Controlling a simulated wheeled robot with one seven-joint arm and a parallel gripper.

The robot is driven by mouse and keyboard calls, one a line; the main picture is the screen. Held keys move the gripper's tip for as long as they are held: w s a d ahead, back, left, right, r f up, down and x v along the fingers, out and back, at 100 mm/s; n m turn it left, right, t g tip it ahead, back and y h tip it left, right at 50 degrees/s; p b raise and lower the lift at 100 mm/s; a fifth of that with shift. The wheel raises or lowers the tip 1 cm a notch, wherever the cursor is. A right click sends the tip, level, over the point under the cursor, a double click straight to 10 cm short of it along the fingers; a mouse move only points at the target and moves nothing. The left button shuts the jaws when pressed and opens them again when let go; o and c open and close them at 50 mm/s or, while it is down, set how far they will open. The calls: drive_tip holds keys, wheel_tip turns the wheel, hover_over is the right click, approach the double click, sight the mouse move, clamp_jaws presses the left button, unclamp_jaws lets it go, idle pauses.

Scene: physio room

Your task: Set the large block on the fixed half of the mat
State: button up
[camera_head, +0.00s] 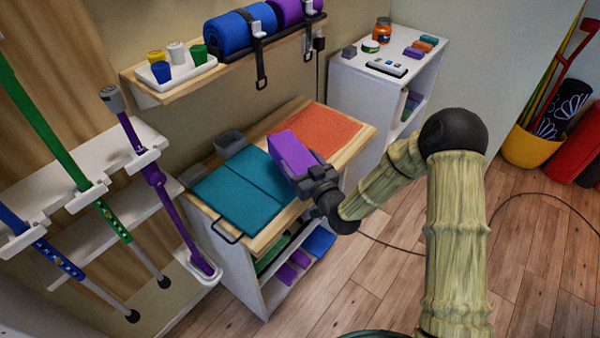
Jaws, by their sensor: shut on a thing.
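The large purple block (288,150) is in my gripper (306,178), which is shut on it at its near end. The block is tilted and appears above the wooden table top, between the teal mat (236,200) and an orange pad. The teal mat lies flat with a seam across its middle making two halves. A dark wire handle (226,236) is at the mat's near left edge. I cannot tell by looks which half is fixed. The block and my gripper hide a little of the mat's right corner and the orange pad's left part.
The orange pad (325,130) covers the right of the table top. A grey open bin (230,143) stands behind the mat. A white cabinet (362,88) with small items stands at the back right.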

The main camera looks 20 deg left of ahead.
drive_tip(key=shift+f, duration=2)
drive_tip(key=shift+f, duration=0.2)
drive_tip(key=o, duration=1)
drive_tip(key=shift+o, duration=0.2)
drive_tip(key=shift+r, duration=0.15)
